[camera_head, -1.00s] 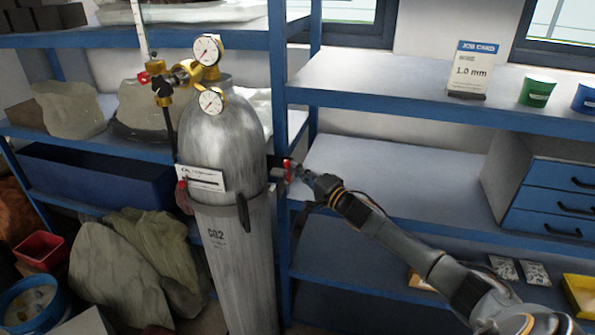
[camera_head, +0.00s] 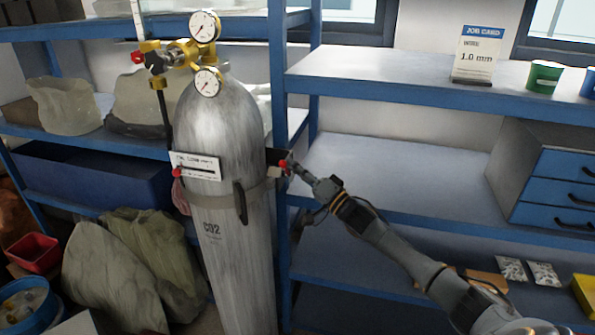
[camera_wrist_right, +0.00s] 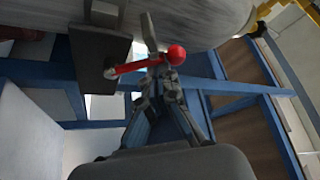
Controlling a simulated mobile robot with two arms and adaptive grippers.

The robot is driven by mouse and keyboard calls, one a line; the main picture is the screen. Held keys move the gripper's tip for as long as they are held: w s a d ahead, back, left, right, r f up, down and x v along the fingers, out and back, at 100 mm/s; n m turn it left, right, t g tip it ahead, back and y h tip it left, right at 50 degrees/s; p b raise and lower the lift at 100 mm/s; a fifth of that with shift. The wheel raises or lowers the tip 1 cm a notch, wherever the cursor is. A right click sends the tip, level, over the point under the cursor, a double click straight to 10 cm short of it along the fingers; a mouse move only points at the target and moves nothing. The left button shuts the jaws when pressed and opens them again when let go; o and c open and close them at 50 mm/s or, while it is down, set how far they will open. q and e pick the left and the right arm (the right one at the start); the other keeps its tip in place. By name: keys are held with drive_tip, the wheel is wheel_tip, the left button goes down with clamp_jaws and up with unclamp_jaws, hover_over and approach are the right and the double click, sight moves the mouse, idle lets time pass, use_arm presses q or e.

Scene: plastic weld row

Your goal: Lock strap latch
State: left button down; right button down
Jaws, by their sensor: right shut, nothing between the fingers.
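The strap (camera_head: 225,200) runs around the grey CO2 cylinder (camera_head: 228,130). The latch's red lever (camera_head: 284,164) sits at the strap's right end, beside the blue rack post. In the right wrist view the lever (camera_wrist_right: 135,67) lies almost level, running from a dark plate (camera_wrist_right: 100,55) to a round red knob (camera_wrist_right: 176,54). My right gripper (camera_head: 291,168) is at the lever. In the wrist view its closed fingers (camera_wrist_right: 160,72) are just beneath the lever, near the knob. It looks empty; I cannot tell whether the fingers touch the lever. My left gripper is out of view.
Gauges and a brass regulator (camera_head: 186,55) top the cylinder. A blue shelf rack (camera_head: 400,95) stands to the right, with a job card (camera_head: 475,52) and blue drawers (camera_head: 565,180). Sacks (camera_head: 110,265) lie on the lower left.

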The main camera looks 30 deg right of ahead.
drive_tip(key=f+n+y+b, duration=0.1)
drive_tip(key=n+y+b, duration=0.2)
drive_tip(key=n+b, duration=0.1)
drive_tip(key=s+a+f+n+g+y+b, duration=0.1)
drive_tip(key=n+y+b, duration=0.2)
drive_tip(key=n+b, duration=0.1)
drive_tip(key=a+f+n+g+y+b, duration=0.1)
drive_tip(key=f+n+y+b, duration=0.1)
drive_tip(key=n+b, duration=0.2)
drive_tip(key=shift+s+n+y+b, duration=0.15)
drive_tip(key=shift+s+n+y, duration=0.05)
drive_tip(key=shift+n, duration=0.35)
drive_tip(key=shift+s+n+y+b, duration=0.15)
drive_tip(key=shift+n+y, duration=0.05)
drive_tip(key=shift+n, duration=0.35)
